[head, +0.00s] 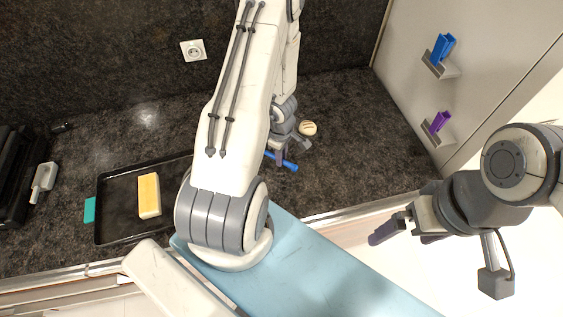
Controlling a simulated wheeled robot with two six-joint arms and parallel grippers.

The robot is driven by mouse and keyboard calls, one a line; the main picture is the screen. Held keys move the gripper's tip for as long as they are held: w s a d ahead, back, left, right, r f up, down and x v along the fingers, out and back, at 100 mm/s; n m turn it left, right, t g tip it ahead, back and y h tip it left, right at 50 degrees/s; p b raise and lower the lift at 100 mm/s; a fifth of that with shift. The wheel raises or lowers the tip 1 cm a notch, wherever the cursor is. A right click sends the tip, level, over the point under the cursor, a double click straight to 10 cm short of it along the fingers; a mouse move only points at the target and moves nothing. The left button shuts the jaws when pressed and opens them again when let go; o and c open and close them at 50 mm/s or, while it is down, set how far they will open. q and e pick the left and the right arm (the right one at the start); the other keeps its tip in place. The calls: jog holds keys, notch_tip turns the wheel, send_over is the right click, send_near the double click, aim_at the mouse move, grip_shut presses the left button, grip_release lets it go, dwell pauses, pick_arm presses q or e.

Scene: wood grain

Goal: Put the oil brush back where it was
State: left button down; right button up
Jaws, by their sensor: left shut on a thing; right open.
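My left gripper (281,155) is low over the dark counter, partly hidden behind my own white arm. It is shut on a thin blue stick (290,166), which looks like the oil brush's handle. Its far end and any bristles are hidden behind the arm and fingers. I cannot tell whether it touches the counter. My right gripper (398,236) is open and empty at the right, over the pale area in front of the counter edge.
A black tray (115,222) holds a yellow-and-white block (149,195). A small round bread-like piece (307,128) lies just beyond the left gripper. Wall holders carry a blue item (442,48) and a purple item (440,122). The counter's back right is clear.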

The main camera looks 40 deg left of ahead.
pick_arm(q)
notch_tip(320, 180, down, 4)
jog(key=b, duration=0.3)
jog(key=shift+r, duration=0.25)
jog(key=c, duration=0.8)
grip_release()
